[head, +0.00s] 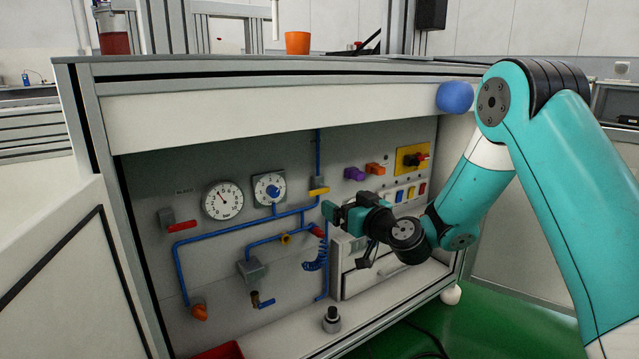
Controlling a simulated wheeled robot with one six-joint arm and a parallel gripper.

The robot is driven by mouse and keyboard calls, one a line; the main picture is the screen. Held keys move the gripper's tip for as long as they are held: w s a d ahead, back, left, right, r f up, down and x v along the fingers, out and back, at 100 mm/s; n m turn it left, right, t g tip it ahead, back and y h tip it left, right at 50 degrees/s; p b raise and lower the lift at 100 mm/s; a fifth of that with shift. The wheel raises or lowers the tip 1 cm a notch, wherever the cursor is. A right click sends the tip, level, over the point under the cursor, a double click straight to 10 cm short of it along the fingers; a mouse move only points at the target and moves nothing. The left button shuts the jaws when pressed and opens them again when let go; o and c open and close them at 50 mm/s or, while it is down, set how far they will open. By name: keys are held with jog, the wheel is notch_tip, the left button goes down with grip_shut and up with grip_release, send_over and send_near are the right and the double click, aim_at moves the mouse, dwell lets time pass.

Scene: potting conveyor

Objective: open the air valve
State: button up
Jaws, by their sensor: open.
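Blue air pipes (215,235) run across a grey panel inside the bench. A yellow lever (318,191) sits on the vertical pipe and lies roughly level. A red lever (318,231) sits lower on the pipework, partly hidden behind my gripper. Another red lever (182,226) is at the left of the panel, tilted slightly, below a small label that seems to read "BLEED". I cannot tell for certain which lever is the air valve. My gripper (330,212) is open, in front of the panel just below the yellow lever. I see nothing held in it; contact cannot be told.
Two round gauges (223,200) (269,188) are left of my gripper. A white drawer unit (372,274) stands below. The bench top edge overhangs the panel.

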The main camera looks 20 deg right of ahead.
aim_at(320, 190)
jog(key=x, duration=1)
jog(key=shift+f, duration=0.2)
jog(key=shift+w+a+r, duration=0.1)
jog(key=shift+w+a, duration=0.05)
jog(key=shift+w, duration=0.3)
jog(key=c, duration=0.9)
